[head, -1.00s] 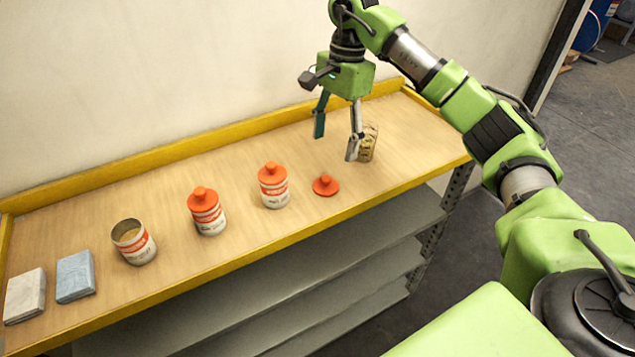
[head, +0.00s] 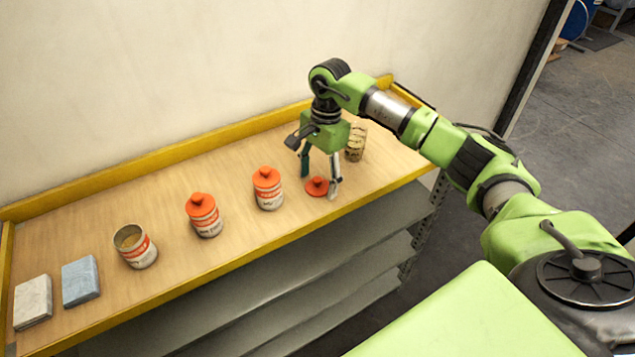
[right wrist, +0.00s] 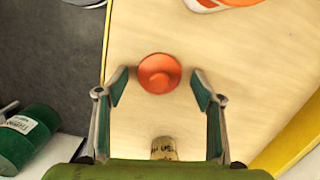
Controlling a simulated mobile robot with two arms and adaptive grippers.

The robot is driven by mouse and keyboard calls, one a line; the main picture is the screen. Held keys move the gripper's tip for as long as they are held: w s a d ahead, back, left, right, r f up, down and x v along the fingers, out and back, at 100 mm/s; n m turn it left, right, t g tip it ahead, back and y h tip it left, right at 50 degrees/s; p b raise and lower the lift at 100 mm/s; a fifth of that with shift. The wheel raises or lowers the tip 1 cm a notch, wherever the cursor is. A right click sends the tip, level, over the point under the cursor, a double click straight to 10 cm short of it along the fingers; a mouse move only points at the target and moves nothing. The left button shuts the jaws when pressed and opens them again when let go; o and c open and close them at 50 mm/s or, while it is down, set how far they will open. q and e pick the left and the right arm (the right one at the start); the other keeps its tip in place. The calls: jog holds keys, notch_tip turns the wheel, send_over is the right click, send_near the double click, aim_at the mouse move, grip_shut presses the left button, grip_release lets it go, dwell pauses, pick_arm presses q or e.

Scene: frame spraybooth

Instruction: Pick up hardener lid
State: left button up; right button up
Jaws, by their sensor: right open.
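In the right wrist view the lid (right wrist: 159,73) lies between and slightly beyond the open fingertips (right wrist: 159,80), with a gap on both sides. No finger visibly touches it. My left gripper is not in view.
Two cans with orange lids (head: 267,190) (head: 204,216) and an open can (head: 135,247) stand to the left. A grey block (head: 33,302) and a blue block (head: 81,281) lie farther left. A tan patterned cup (head: 356,143) stands behind the gripper. A yellow rim (head: 200,195) borders the back.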

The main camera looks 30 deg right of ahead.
jog(key=c, duration=0.8)
